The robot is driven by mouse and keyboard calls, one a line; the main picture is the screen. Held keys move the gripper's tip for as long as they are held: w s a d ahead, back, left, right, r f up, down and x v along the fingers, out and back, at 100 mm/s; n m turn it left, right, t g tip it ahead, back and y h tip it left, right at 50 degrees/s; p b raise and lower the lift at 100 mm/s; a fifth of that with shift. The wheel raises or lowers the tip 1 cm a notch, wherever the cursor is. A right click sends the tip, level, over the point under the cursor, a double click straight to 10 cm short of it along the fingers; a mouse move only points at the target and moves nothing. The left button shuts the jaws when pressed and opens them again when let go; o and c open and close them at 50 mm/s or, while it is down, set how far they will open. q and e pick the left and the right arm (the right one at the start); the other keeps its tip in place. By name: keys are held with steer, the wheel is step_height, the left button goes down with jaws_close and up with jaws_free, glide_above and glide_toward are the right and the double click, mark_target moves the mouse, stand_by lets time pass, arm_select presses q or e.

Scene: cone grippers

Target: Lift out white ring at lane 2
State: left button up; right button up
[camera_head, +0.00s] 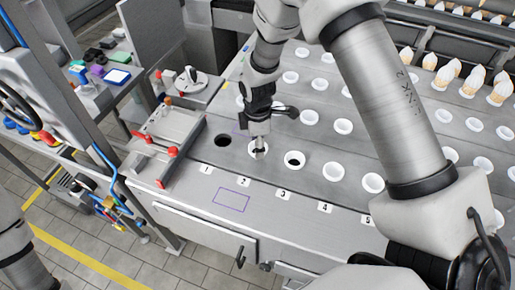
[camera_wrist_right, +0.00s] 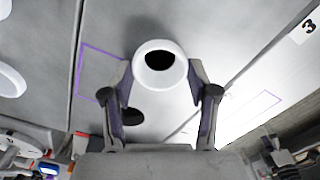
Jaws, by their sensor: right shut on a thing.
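The white ring (camera_head: 251,151) at lane 2 is behind the label 2 in the head view, partly hidden by my right gripper (camera_head: 258,148). In the right wrist view the white ring (camera_wrist_right: 160,84) has a dark centre and sits between the two fingertips of my right gripper (camera_wrist_right: 161,78), which is shut on it. I cannot tell whether the ring is seated in the plate or slightly raised. My left gripper is out of view; only part of my left arm shows at the lower left.
A bare dark hole (camera_head: 222,140) is at lane 1, left of the ring. A white ring (camera_head: 294,160) stands at lane 3, with more rings behind and right. A tray with red clamps (camera_head: 163,150) lies at left. A purple outline (camera_head: 231,200) marks clear front plate.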

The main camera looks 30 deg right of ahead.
step_height(320, 180, up, 5)
steer(key=p, duration=0.4)
steer(key=shift+f, duration=0.1)
stand_by(0.3)
